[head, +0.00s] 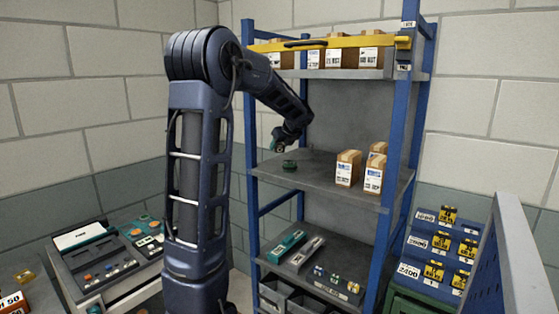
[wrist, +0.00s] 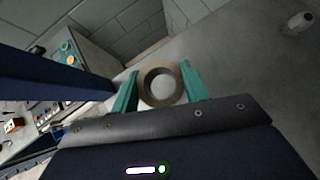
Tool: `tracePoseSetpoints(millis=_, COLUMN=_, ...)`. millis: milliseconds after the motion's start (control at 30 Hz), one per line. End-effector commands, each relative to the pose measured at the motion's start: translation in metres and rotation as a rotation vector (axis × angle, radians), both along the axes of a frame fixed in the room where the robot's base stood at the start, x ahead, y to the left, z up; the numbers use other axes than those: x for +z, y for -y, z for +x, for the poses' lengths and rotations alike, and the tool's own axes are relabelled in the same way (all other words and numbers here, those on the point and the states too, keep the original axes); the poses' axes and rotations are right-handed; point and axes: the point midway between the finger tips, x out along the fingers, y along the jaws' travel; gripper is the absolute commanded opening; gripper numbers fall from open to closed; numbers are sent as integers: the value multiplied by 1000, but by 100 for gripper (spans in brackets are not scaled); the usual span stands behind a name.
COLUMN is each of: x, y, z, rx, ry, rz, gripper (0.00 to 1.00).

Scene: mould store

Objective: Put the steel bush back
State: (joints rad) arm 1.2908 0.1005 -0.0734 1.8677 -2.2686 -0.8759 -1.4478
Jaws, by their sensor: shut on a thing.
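The steel bush (wrist: 161,86) is a thick grey-brown ring in the wrist view, with its open bore facing the camera. My gripper (wrist: 159,72) is shut on it, with one teal finger on each side. In the head view my arm reaches to the left front of the rack's middle shelf (head: 318,176). A small dark green shape (head: 289,166) shows below the arm's end and looks like my gripper's fingers. The bush cannot be made out there, and I cannot tell whether it touches the shelf.
Cartons (head: 348,168) stand on the middle shelf's right side. A yellow bar (head: 350,43) crosses the top shelf's front. Blue rack posts (head: 251,190) flank the shelves. The middle shelf's centre is clear. A small pale object (wrist: 299,22) shows at the wrist view's upper right.

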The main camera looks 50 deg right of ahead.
Motion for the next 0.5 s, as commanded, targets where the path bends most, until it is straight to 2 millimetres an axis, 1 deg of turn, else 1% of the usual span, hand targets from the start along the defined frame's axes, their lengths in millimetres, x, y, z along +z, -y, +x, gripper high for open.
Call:
tracePoseSetpoints(millis=33, x=-7, y=0, z=0, rx=-1, ry=-1, rz=1, gripper=13)
tracePoseSetpoints(millis=233, x=-23, y=0, z=0, rx=1, ry=0, rz=1, gripper=13)
tracePoseSetpoints(millis=400, x=-46, y=0, z=0, rx=-1, ry=0, rz=2, gripper=13)
tracePoseSetpoints(millis=500, x=-53, y=0, z=0, rx=0, ry=-1, rz=0, gripper=13)
